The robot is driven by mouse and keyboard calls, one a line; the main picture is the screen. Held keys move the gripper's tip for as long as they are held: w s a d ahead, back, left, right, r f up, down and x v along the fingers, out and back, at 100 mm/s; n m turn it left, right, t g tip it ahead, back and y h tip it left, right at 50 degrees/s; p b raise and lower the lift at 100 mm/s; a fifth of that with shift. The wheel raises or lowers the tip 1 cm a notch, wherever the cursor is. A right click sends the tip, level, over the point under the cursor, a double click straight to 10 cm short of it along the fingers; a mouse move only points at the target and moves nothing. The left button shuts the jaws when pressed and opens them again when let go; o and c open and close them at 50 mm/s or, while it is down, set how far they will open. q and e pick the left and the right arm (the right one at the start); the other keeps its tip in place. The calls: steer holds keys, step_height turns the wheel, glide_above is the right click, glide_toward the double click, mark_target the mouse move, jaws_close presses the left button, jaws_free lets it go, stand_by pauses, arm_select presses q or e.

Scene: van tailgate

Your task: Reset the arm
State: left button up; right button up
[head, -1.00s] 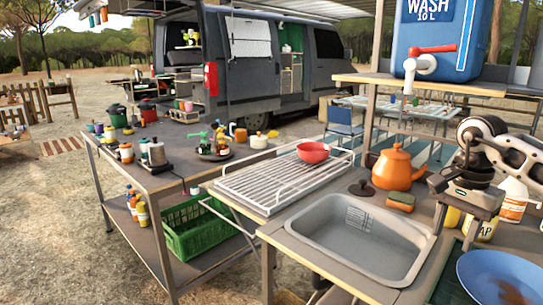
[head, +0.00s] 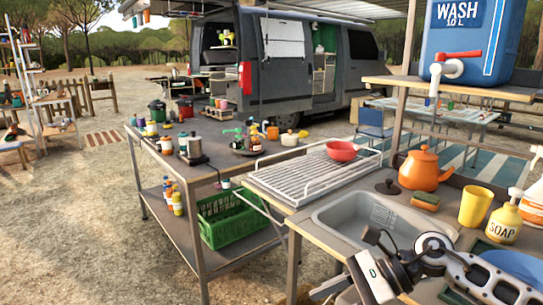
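My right arm comes in from the lower right. Its gripper (head: 328,288) hangs low in front of the sink (head: 345,215) and covers part of the basin's near side. The fingers are small and partly hidden at the bottom of the picture, so I cannot tell whether they are open or shut. I see no object clearly held. My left gripper is not in view.
The counter holds an orange kettle (head: 426,170), a sponge (head: 426,201), a yellow cup (head: 475,206), a soap bottle (head: 502,222) and a blue plate (head: 515,263). A red bowl (head: 342,151) sits on the drying rack (head: 290,179). A water tank (head: 480,40) stands on the shelf above.

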steer(key=s+a+r+m+t+y, duration=0.35)
steer(key=a+m+t+y, duration=0.4)
steer(key=m, duration=0.95)
steer(key=d+f+m+t+h+p, duration=0.1)
steer(key=d+f+m+t+h, duration=0.35)
steer(key=m, duration=0.65)
steer(key=d+f+m+t+h, duration=0.25)
steer(key=m+t+h, duration=0.35)
steer(key=m, duration=0.6)
steer(key=s+d+f+m+g+h, duration=0.4)
steer(key=s+f+m+g+h, duration=0.1)
steer(key=s+f+m, duration=0.6)
steer(key=shift+f+m+g+h, duration=0.4)
steer(key=shift+f+m+g, duration=0.3)
steer(key=shift+g, duration=0.2)
